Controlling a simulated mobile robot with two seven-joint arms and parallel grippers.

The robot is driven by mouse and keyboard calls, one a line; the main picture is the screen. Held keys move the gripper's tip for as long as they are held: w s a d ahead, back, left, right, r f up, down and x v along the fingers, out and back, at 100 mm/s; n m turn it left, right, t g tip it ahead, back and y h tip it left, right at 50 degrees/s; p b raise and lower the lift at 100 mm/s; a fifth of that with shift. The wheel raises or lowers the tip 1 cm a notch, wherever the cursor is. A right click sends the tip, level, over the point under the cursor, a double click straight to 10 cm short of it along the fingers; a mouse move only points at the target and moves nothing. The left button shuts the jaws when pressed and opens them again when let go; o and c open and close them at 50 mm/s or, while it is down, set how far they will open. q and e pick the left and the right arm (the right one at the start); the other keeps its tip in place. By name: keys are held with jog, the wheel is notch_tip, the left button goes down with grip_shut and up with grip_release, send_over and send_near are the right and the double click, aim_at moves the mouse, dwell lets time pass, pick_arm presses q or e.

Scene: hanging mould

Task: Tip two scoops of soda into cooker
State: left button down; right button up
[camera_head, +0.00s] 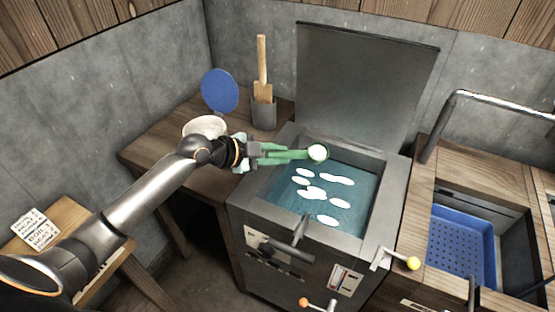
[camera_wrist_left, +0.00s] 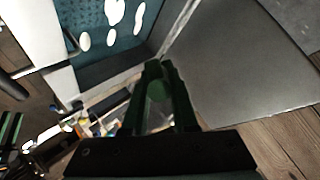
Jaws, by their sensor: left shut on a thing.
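My left gripper (camera_head: 288,155) reaches in from the left over the cooker (camera_head: 300,250). It is shut on a green scoop, whose round end (camera_head: 318,152) looks white, as if filled with powder. This end is above the liquid near the back of the vat, and it looks roughly level. In the left wrist view my gripper (camera_wrist_left: 158,85) shows from behind, with a dark green round part between its fingers. A white tub (camera_head: 204,126) with a raised blue lid (camera_head: 220,91) stands on the side table, partly behind my arm. My right gripper does not show.
The cooker's grey lid (camera_head: 366,90) stands open at the back. White patches (camera_head: 313,192) float on its blue liquid.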

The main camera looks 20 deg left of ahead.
pick_arm(q)
jog(key=m+t+b, duration=0.1)
jog(key=m+b, duration=0.1)
jog(key=b, duration=0.1)
jog(key=f+m+t+b, duration=0.1)
jog(key=m+b, duration=0.1)
jog(key=b, duration=0.1)
jog(key=shift+s+f+m+b, duration=0.1)
jog(key=shift+s+m+b, duration=0.1)
jog(key=shift+m+b, duration=0.15)
jog(key=m+t+b, duration=0.1)
jog(key=m+b, duration=0.1)
jog(key=shift+d+m+b, duration=0.1)
jog(key=shift+m+b, duration=0.25)
jog(key=shift+m+t+b, duration=0.3)
jog(key=shift+m+t, duration=0.1)
jog(key=shift+m, duration=0.1)
jog(key=shift+s+r, duration=0.1)
jog(key=shift+r, duration=0.15)
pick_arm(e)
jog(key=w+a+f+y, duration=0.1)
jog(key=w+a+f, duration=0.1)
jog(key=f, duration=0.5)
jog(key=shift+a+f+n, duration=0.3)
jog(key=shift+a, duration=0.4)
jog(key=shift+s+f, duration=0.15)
